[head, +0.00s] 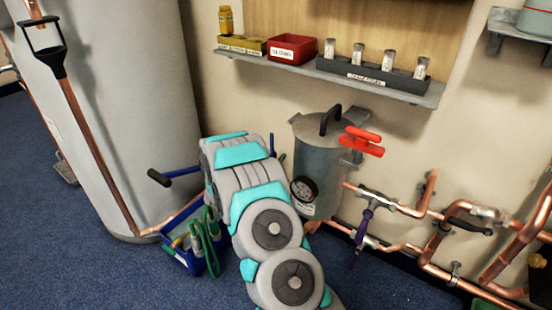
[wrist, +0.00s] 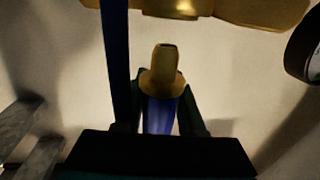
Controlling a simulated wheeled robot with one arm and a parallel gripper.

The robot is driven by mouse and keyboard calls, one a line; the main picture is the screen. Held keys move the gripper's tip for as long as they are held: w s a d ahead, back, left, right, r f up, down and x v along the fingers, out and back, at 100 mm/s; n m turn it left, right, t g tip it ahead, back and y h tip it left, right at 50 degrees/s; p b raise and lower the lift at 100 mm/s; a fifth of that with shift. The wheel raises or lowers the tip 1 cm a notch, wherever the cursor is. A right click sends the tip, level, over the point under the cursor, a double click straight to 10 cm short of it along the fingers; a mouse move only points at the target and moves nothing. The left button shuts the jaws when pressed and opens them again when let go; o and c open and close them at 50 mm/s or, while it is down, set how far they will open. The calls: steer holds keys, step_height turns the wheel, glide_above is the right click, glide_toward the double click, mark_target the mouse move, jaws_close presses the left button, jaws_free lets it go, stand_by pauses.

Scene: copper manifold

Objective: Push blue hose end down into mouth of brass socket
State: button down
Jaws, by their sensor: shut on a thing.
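My gripper (wrist: 163,100) shows in the wrist view with its two dark fingers on either side of a blue hose end (wrist: 158,116). It is shut on the hose end. A brass tip (wrist: 165,70) with a wider collar sticks out beyond the fingers. A brass body (wrist: 250,12), likely the socket, crosses the top edge of the wrist view, with a gap between it and the tip. Its mouth is not clearly visible. A dark blue length (wrist: 115,65) runs upright left of the tip. In the head view my arm hides the gripper, hose end and socket.
A grey canister (head: 322,150) with a black dial gauge (head: 304,188) and red handle (head: 363,142) stands beside my arm. Copper pipes (head: 410,210) run right. A blue crate (head: 180,258) with green hoses is left. A shelf (head: 430,96) hangs above. Carpet is clear at left.

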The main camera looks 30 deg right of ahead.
steer(key=shift+f, duration=0.2)
steer(key=shift+f+b, duration=0.4)
steer(key=shift+f, duration=0.75)
steer(key=shift+f, duration=0.75)
stand_by(0.5)
steer(key=shift+c, duration=2.2)
jaws_free()
steer(key=shift+a, duration=0.1)
steer(key=v, duration=0.7)
steer(key=shift+s+a, duration=0.2)
steer(key=shift+a, duration=0.1)
